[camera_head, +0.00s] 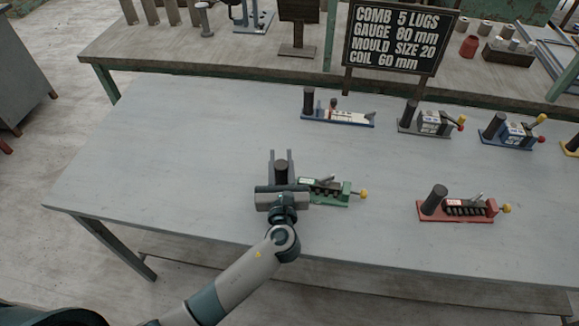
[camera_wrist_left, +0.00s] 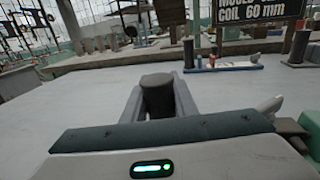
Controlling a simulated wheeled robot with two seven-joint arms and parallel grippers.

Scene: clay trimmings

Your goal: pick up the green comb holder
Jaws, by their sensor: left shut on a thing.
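The green comb holder (camera_head: 329,194) sits on the grey table, with a dark comb block, a small lever and a yellow knob at its right end. My left gripper (camera_head: 281,168) is at its left end, its two fingers shut around the dark upright cylinder post of the holder. In the left wrist view the dark post (camera_wrist_left: 157,92) stands between the two grey fingers, and part of the green body (camera_wrist_left: 290,127) shows at the right edge. The holder's left end is hidden behind the gripper. I cannot tell any gap under it. My right gripper is not in view.
A red holder (camera_head: 456,208) stands to the right. A blue holder (camera_head: 338,118), a grey holder (camera_head: 431,121) and another blue one (camera_head: 513,131) stand farther back. A black sign (camera_head: 399,38) rises behind them. The table's left part is clear.

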